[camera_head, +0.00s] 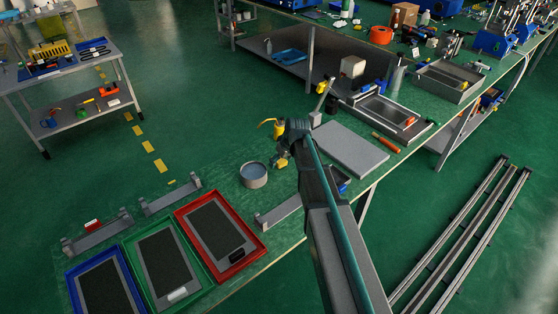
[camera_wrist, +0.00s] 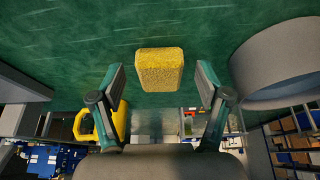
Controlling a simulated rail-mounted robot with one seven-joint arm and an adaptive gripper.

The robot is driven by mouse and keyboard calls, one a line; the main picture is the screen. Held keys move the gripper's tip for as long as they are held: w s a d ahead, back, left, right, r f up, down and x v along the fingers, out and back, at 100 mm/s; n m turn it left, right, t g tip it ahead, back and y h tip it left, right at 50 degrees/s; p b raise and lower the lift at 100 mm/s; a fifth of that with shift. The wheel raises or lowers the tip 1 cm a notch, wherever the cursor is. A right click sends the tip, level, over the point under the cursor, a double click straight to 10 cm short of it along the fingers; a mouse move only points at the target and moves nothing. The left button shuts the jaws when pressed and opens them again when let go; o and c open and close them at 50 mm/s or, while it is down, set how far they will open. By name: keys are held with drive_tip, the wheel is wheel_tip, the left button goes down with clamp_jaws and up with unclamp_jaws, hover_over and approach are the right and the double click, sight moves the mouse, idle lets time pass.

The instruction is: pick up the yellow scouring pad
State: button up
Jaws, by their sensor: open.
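The yellow scouring pad (camera_wrist: 160,70) is a block with a rough, speckled face on the green bench top. In the wrist view it is in the upper middle, between and slightly beyond my two fingertips. My gripper (camera_wrist: 160,84) is open, with one finger on each side of the pad and a visible gap to both. Nothing is held. In the head view my gripper (camera_head: 283,152) is over the bench, right of the grey round bowl, and my arm hides part of that area. A small yellow patch shows there, too small to identify surely.
The grey round bowl (camera_head: 253,175) stands close by and fills the right of the wrist view (camera_wrist: 282,65). A yellow object (camera_head: 271,125) is just behind my gripper. A grey plate (camera_head: 350,148) lies to the right. Red (camera_head: 264,253), green and blue trays are front left.

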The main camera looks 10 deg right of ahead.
drive_tip(key=c, duration=0.9)
drive_tip(key=shift+r, duration=0.1)
drive_tip(key=shift+r+b, duration=0.5)
drive_tip(key=shift+r, duration=0.3)
drive_tip(key=s+r+b, duration=0.1)
drive_tip(key=s+r, duration=0.2)
drive_tip(key=s, duration=0.1)
drive_tip(key=s+r+b, duration=0.1)
drive_tip(key=s+r, duration=0.3)
drive_tip(key=s, duration=0.1)
drive_tip(key=s+r+b, duration=0.1)
drive_tip(key=s+r, duration=0.3)
drive_tip(key=s, duration=0.1)
drive_tip(key=shift+r, duration=0.1)
drive_tip(key=shift+o, duration=0.7)
drive_tip(key=c, duration=0.4)
